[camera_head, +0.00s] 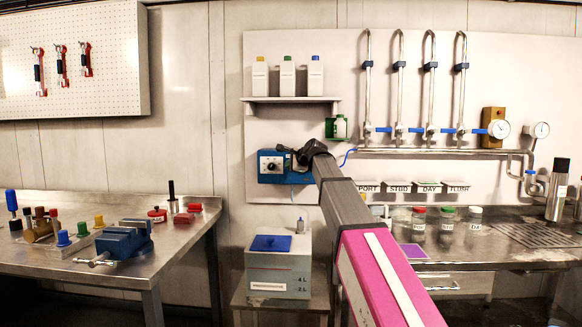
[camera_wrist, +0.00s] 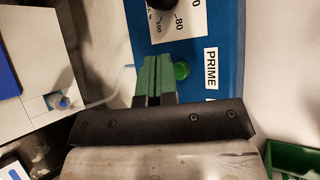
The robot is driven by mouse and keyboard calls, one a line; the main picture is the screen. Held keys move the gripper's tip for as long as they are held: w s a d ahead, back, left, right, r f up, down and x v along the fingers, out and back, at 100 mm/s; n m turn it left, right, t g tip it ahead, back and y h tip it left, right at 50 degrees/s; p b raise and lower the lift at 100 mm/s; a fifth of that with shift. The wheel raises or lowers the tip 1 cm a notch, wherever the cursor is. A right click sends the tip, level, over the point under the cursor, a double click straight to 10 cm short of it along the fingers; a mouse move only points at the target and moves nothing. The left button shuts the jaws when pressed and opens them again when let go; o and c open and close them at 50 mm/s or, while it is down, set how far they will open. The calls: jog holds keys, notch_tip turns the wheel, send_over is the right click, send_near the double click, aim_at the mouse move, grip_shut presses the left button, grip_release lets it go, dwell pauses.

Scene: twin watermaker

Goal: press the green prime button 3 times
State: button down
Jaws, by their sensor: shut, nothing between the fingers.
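The green prime button (camera_wrist: 182,71) shows in the wrist view on a blue panel, beside a white label (camera_wrist: 211,68) reading PRIME. My gripper (camera_wrist: 153,62) is shut and empty, its green fingertips just left of the button in the picture. Whether the fingers touch the button or the panel, I cannot tell. In the head view the blue box (camera_head: 268,167) with a dial hangs on the wall at the end of my arm. My gripper (camera_head: 289,152) partly covers its right side there, and the button is hidden.
A black knob with a white scale (camera_wrist: 180,22) sits above the button in the wrist view. A green bin (camera_wrist: 290,160) is at the lower right. A grey tank with a blue lid (camera_head: 271,243) stands below the box. Bottles stand on a shelf (camera_head: 291,99) above it.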

dwell(0.3)
jog(key=shift+s+a, duration=0.1)
jog(key=shift+s, duration=2.4)
dwell(0.7)
jog(key=s, duration=0.3)
jog(key=shift+s, duration=0.4)
jog(key=shift+w, duration=0.15)
jog(key=w, duration=0.8)
jog(key=shift+w, duration=0.25)
jog(key=shift+w, duration=0.15)
dwell(1.8)
jog(key=shift+w, duration=0.25)
